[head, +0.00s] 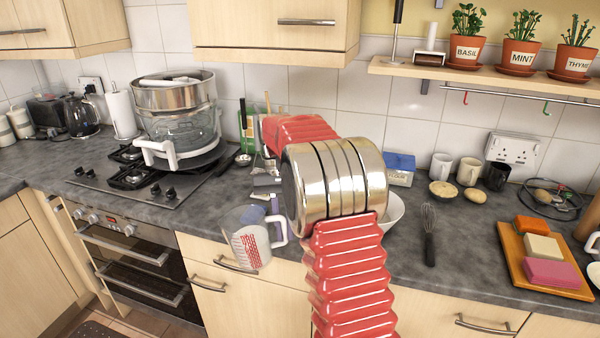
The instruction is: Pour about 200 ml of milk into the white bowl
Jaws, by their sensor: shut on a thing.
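A measuring jug (250,246) with red markings and a white handle hangs tilted in front of the counter's front edge, left of my arm. My gripper (270,212) is just above and behind it, partly hidden, and appears shut on the jug near its handle. The jug looks whitish, but I cannot tell how much milk is in it. The white bowl (394,210) is on the counter to the right, mostly hidden behind my arm's metal joint; only its right side shows. The jug is apart from the bowl. The bowl's inside is hidden.
A hob with stacked pots (175,110) is at the left. A whisk (429,235), mugs (468,171), a blue-topped box (400,169) and a wooden board (545,260) with coloured blocks are at the right. A shelf (470,78) with herb pots overhangs the counter.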

